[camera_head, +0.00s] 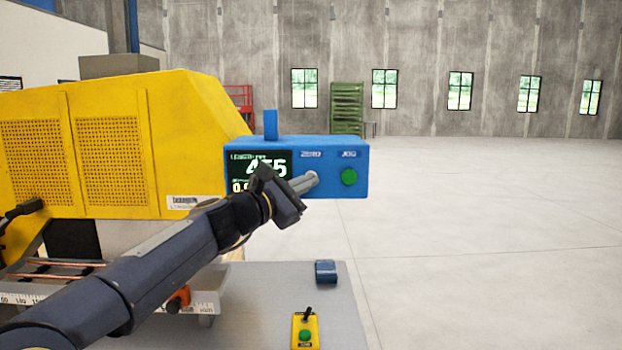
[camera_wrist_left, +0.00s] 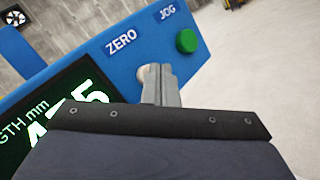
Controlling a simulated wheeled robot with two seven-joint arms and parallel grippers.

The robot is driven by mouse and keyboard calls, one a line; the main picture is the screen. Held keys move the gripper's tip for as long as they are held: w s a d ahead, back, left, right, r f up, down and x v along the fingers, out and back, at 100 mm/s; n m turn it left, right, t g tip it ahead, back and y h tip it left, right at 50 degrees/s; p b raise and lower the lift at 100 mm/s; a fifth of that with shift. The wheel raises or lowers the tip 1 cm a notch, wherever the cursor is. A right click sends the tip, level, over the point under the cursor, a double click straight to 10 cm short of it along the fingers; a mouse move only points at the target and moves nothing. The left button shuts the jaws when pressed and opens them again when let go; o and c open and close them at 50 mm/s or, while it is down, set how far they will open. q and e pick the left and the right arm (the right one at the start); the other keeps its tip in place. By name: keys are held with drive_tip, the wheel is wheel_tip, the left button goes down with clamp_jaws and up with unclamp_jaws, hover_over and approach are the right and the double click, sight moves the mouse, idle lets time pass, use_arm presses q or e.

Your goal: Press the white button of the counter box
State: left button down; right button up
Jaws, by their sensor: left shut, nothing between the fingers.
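The blue counter box (camera_head: 335,189) stands ahead with a dark display reading digits like 455. Its white button (camera_head: 313,177) is under the ZERO label, mostly covered by my fingertips; part of it shows in the left wrist view (camera_wrist_left: 142,74). My left gripper (camera_head: 308,182) is shut with nothing held, its tips right at the white button. In the left wrist view its fingers (camera_wrist_left: 158,80) overlap the button's right side. I cannot tell whether they touch it or whether it is pushed in. The green JOG button (camera_head: 349,177) is to the right. My right gripper is not in view.
A yellow machine (camera_head: 110,140) with mesh panels fills the left. Below is a grey table (camera_head: 265,300) with a yellow box with a green button (camera_head: 305,332) and a small blue object (camera_head: 326,271). Open floor lies to the right.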

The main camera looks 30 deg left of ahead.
use_arm(q)
drive_tip(key=shift+w+a, duration=0.15)
drive_tip(key=shift+w, duration=0.05)
drive_tip(key=shift+s, duration=0.1)
idle(0.4)
drive_tip(key=shift+s+d+b, duration=0.4)
drive_tip(key=shift+s+d, duration=0.1)
drive_tip(key=shift+s, duration=0.15)
drive_tip(key=s+d, duration=0.1)
drive_tip(key=s, duration=0.2)
drive_tip(key=s+d+b, duration=0.1)
drive_tip(key=shift+s+d, duration=0.15)
drive_tip(key=shift+d, duration=0.15)
idle(0.4)
